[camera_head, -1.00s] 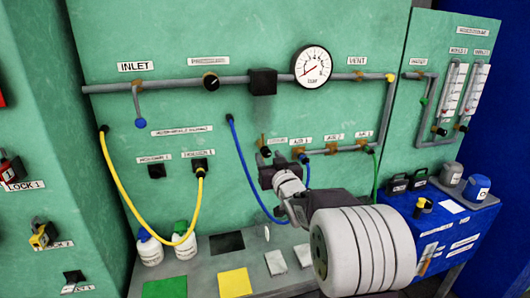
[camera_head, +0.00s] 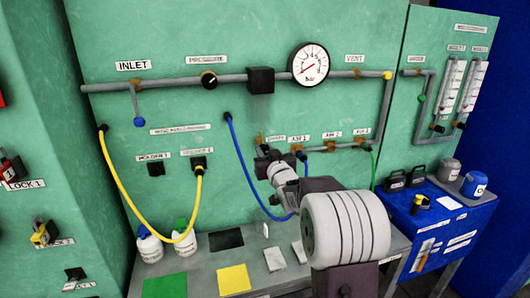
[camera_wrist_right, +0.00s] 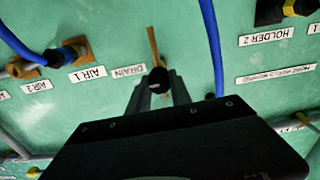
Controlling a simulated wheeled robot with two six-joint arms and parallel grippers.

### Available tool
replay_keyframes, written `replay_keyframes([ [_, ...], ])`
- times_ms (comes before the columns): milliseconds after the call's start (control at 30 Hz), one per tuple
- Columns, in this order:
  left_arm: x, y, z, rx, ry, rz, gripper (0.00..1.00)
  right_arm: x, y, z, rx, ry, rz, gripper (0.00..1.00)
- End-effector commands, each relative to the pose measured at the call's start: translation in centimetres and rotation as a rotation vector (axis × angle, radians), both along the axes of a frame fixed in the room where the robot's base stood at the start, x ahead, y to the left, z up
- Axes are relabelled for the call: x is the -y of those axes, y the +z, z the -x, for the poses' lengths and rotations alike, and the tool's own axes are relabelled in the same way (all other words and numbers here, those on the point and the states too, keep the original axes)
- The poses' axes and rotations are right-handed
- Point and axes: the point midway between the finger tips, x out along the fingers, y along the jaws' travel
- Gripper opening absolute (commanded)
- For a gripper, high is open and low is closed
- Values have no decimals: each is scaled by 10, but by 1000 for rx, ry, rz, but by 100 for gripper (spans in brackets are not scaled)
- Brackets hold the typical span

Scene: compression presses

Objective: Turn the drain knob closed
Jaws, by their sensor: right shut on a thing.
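The drain knob (camera_wrist_right: 158,80) is a small dark knob below a thin brass pipe on the green panel, beside the DRAIN label (camera_wrist_right: 128,70). The wrist view shows the panel upside down. My right gripper (camera_wrist_right: 159,91) is shut on the drain knob, with one finger on each side of it. In the head view my right gripper (camera_head: 268,162) is at the panel just under the DRAIN label and mostly hides the knob. The knob's exact angle is hard to tell. My left gripper is not in view.
The AIR 1 fitting (camera_wrist_right: 68,54) with its blue hose is close beside the knob. Another blue hose (camera_head: 240,165) hangs to the left. A grey shelf (camera_head: 205,272) with bottles and coloured squares lies below. A blue cabinet (camera_head: 440,232) stands at the right.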

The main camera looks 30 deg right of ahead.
Motion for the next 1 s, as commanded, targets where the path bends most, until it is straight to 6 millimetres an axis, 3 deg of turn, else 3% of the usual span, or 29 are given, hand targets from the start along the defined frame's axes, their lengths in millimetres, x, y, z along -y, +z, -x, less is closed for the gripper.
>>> replay_keyframes([
  [267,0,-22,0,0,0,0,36,-1,-4,0,-33,-1,144,0],
  [1000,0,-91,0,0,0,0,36,-3,-6,-1,-197,-1,822,0],
])
